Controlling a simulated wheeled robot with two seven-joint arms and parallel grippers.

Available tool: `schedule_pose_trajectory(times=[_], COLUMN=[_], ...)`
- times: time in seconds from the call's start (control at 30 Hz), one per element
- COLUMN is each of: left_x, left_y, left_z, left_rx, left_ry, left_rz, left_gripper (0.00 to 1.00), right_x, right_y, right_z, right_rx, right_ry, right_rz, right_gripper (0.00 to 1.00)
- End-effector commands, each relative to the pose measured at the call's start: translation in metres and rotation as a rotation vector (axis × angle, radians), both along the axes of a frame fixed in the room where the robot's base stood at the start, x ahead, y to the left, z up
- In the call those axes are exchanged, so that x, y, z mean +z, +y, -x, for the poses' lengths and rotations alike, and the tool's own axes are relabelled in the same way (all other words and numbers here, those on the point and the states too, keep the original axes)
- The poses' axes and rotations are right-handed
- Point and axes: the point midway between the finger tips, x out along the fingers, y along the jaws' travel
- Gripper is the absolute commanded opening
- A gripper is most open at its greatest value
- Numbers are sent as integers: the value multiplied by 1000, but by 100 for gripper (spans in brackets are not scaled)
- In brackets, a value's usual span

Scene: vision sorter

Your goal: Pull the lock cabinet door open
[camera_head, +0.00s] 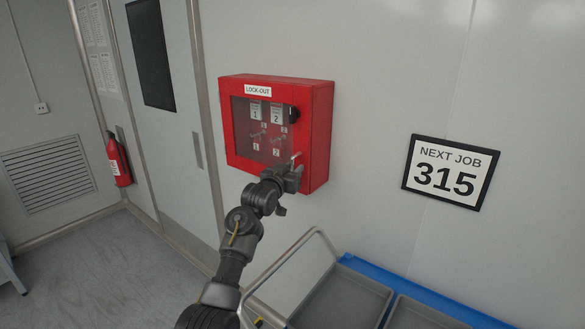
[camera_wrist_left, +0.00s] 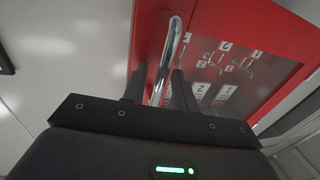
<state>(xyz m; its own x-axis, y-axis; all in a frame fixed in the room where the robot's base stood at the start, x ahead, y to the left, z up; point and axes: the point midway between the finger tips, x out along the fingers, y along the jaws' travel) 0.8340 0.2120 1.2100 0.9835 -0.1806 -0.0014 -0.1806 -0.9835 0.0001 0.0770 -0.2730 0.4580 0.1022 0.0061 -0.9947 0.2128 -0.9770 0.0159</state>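The red lock cabinet (camera_head: 321,130), labelled LOCK-OUT, hangs on the wall in the head view. Its clear-windowed door (camera_head: 245,165) sits flush and looks closed. A silver bar handle (camera_head: 296,157) is near the door's lower right; it also shows in the left wrist view (camera_wrist_left: 172,45). My left gripper (camera_head: 293,172) is at this handle. In the left wrist view its two fingers (camera_wrist_left: 159,85) stand either side of the bar, with narrow gaps visible, so it looks open around the handle. My right gripper is not in view.
Below is a blue-framed cart with grey trays (camera_head: 345,297) and a metal rail (camera_head: 290,252). A NEXT JOB 315 sign (camera_head: 450,172) hangs right of the cabinet. A door (camera_head: 170,130) and a fire extinguisher (camera_head: 118,160) are to the left.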

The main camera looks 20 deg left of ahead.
Motion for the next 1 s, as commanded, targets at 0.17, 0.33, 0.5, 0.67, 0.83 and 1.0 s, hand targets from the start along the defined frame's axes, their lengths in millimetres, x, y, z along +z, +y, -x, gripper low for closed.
schedule_pose_trajectory(times=[0.17,0.33,0.5,0.67,0.83,1.0], left_x=[0,0,0,0,0,-1], left_y=[0,0,0,0,-1,-11], left_z=[-1,-1,-1,-1,-1,-1], left_rx=[0,0,0,0,-5,-56], left_ry=[-1,-1,-1,0,0,1], left_rz=[0,0,-1,0,-1,-2], left_gripper=[28,21,0,0,0,0], right_x=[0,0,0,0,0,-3], right_y=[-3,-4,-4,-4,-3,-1], right_z=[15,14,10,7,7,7], right_rx=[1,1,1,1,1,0], right_ry=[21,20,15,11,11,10], right_rz=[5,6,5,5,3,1], right_gripper=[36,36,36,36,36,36])
